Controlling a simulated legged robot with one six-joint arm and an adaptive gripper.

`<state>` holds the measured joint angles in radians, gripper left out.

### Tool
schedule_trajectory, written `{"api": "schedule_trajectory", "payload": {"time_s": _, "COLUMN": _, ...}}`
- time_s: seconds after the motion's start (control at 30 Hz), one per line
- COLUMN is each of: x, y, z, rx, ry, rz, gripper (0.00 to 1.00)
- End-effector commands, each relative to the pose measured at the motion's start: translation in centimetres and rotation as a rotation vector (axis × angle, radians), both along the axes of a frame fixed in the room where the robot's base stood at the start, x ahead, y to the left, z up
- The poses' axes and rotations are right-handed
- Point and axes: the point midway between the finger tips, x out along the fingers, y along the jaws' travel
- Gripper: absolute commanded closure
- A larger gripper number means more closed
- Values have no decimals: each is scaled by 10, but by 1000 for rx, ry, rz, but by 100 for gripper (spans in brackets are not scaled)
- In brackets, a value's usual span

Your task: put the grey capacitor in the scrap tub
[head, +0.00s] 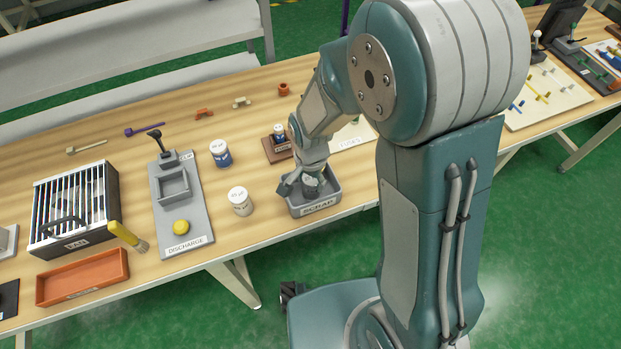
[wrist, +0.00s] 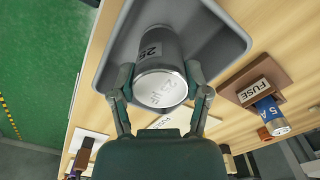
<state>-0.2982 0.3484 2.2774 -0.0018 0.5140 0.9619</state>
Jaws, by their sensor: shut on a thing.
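The grey capacitor (wrist: 158,52) is a cylinder with a silver top, marked 25 µF in the wrist view. My gripper (wrist: 161,88) is shut on it, one finger on each side near the silver end. In the head view my gripper (head: 309,181) points down into the grey scrap tub (head: 318,207), labelled SCRAP, at the table's front edge. The tub's rim (wrist: 232,32) surrounds the capacitor's far end in the wrist view. I cannot tell whether the capacitor touches the tub's floor.
A white capacitor (head: 240,201) and a blue one (head: 220,153) stand left of the tub. A fuse block (head: 276,148) stands just behind it. The discharge station (head: 196,222) and a caged rack (head: 75,215) are farther left. Small parts lie along the back.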

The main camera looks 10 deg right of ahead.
Motion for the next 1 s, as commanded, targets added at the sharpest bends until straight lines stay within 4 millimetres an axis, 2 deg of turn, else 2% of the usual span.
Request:
{"api": "schedule_trajectory", "payload": {"time_s": 0.13, "x": 0, "y": 1, "z": -2, "rx": -1, "ry": 1, "rz": 1, "gripper": 91}}
{"api": "schedule_trajectory", "payload": {"time_s": 0.17, "x": 0, "y": 1, "z": -2, "rx": 0, "ry": 0, "rz": 1, "gripper": 34}}
{"api": "schedule_trajectory", "payload": {"time_s": 0.2, "x": 0, "y": 1, "z": -2, "rx": -1, "ry": -1, "rz": 1, "gripper": 16}}
{"api": "schedule_trajectory", "payload": {"time_s": 0.23, "x": 0, "y": 1, "z": -2, "rx": 0, "ry": 0, "rz": 1, "gripper": 4}}
{"api": "schedule_trajectory", "payload": {"time_s": 0.73, "x": 1, "y": 0, "z": 3, "rx": 1, "ry": -2, "rz": 0, "gripper": 4}}
{"api": "schedule_trajectory", "payload": {"time_s": 0.87, "x": 2, "y": 1, "z": 22, "rx": 1, "ry": -6, "rz": 0, "gripper": 4}}
{"api": "schedule_trajectory", "payload": {"time_s": 1.0, "x": 1, "y": 1, "z": 51, "rx": 1, "ry": -6, "rz": 0, "gripper": 4}}
